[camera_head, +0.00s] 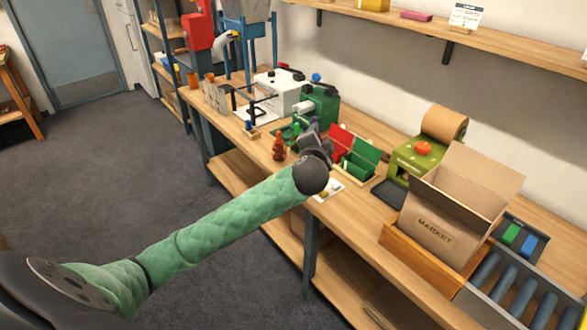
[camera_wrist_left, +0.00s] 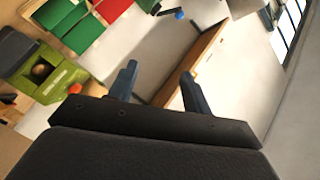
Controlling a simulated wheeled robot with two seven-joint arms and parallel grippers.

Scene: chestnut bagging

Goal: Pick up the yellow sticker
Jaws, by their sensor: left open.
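My left gripper (camera_head: 314,138) is raised over the middle of the long workbench, in front of the red and green boxes. In the left wrist view its two dark fingers (camera_wrist_left: 160,87) stand apart with nothing between them. A small white sheet (camera_head: 328,188) lies on the bench just below the wrist, partly hidden by it. A tiny yellow spot (camera_head: 324,194) shows on the sheet; it is too small to tell whether it is a sticker. No yellow sticker can be made out in the left wrist view. My right gripper is in neither view.
A red box (camera_head: 338,140) and a green box (camera_head: 362,158) stand behind the gripper. An orange-red bottle (camera_head: 279,148) stands left of it. A green machine (camera_head: 414,160) and an open carton (camera_head: 455,205) are to the right. A wall shelf (camera_head: 480,42) runs above.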

